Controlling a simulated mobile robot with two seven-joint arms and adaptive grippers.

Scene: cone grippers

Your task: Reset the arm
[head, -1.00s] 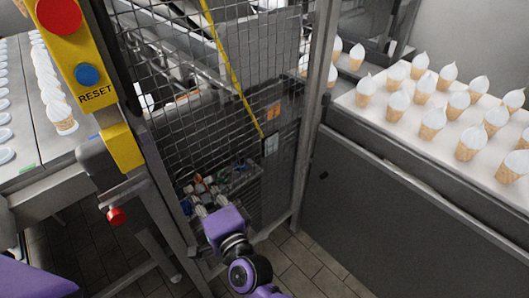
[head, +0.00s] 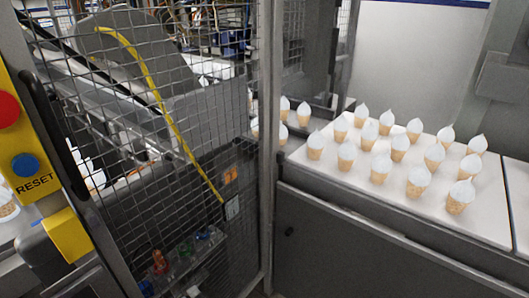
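A yellow control box (head: 42,195) stands at the left edge of the head view. It carries a blue round button (head: 26,166) above the black word RESET, and a red round button (head: 8,110) higher up, partly cut off by the picture's edge. Neither of my grippers shows clearly in this view. A few small pale shapes at the bottom, near the mesh, are too dim to make out.
A wire mesh door (head: 165,150) in a grey frame stands right of the control box, with a black handle (head: 52,130). Behind it are machinery and a yellow cable (head: 165,118). At right, several ice cream cones (head: 415,180) stand on a white-topped conveyor (head: 400,230).

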